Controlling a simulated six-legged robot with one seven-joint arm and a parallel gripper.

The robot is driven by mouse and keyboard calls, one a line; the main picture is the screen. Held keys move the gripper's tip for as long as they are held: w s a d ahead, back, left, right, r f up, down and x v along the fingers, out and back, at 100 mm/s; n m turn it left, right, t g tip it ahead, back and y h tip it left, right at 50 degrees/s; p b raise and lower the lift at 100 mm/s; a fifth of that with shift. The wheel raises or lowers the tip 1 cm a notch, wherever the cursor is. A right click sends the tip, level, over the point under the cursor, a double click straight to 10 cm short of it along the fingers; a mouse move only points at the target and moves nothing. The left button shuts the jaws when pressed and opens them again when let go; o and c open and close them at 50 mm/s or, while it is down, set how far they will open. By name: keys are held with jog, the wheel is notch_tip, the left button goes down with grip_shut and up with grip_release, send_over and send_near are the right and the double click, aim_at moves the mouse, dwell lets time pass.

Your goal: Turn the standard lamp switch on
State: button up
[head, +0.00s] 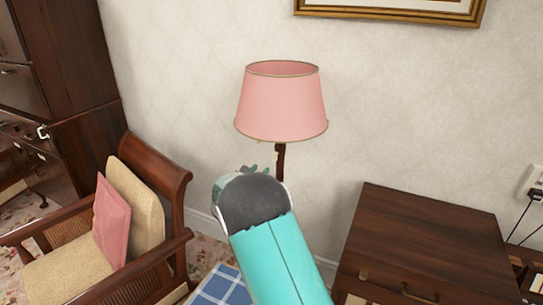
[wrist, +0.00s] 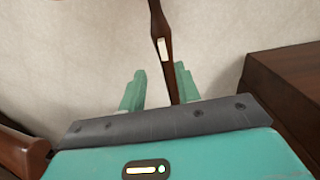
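The standard lamp has a pink shade (head: 282,108) and a dark wooden pole (head: 280,160), and stands near the wall. The shade shows no clear glow. In the wrist view the pole (wrist: 159,20) carries a small cream switch (wrist: 162,49). My gripper (wrist: 160,69) is open, with its two green fingers apart and nothing between them that I can see held. The pole shows between the fingers, with the switch just above the fingertips in the picture. I cannot tell whether they touch the pole. In the head view my wrist hides most of the gripper and the lower pole.
A wooden armchair (head: 135,255) with a pink cushion (head: 111,222) stands at left. A dark wooden cabinet (head: 425,240) stands at right and also shows in the wrist view (wrist: 290,85). A picture frame (head: 390,14) hangs on the wall above. A blue checked cloth (head: 218,288) lies below my arm.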

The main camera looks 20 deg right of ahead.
aim_at(273, 157)
jog(key=x, duration=1.1)
jog(key=shift+s+d+r, duration=0.1)
jog(key=shift+d, duration=0.2)
jog(key=shift+w+d, duration=0.1)
jog(key=shift+w, duration=0.1)
jog(key=shift+c, duration=0.2)
grip_shut()
